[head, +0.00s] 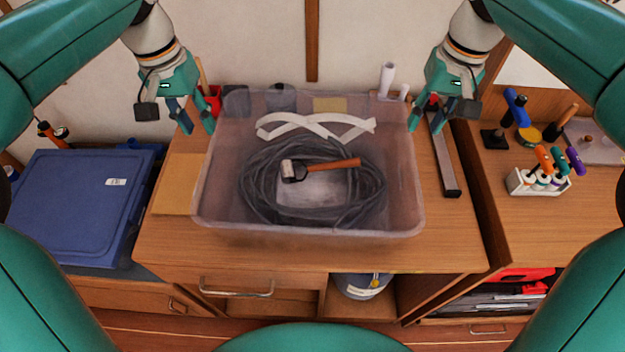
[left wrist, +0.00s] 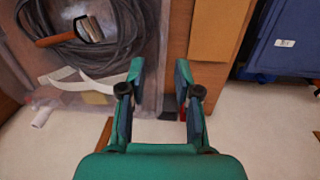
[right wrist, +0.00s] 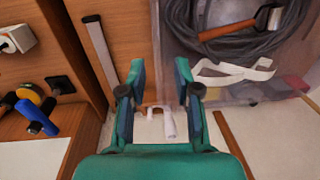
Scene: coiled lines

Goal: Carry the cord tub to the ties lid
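The cord tub (head: 310,232) is a translucent greyish bin on the wooden desk. It holds a coiled dark cord (head: 262,190), a hammer (head: 335,164) and white strips (head: 352,128). A blue lid (head: 75,205) with a small white label lies on a bin at the left; the label's print is too small to read. My left gripper (head: 194,127) is open at the tub's left side, near its back corner. My right gripper (head: 430,127) is open at the right side. In the left wrist view (left wrist: 160,68) and right wrist view (right wrist: 161,68), the tub's side edge shows between the spread fingers.
A tan sheet (head: 177,184) lies left of the tub. A long bar (head: 444,155) lies to its right, before a raised wooden divider (head: 480,190). Beyond stand a white rack (head: 538,182) of coloured-handled tools and a blue-handled tool (head: 515,105). The desk's front strip is clear.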

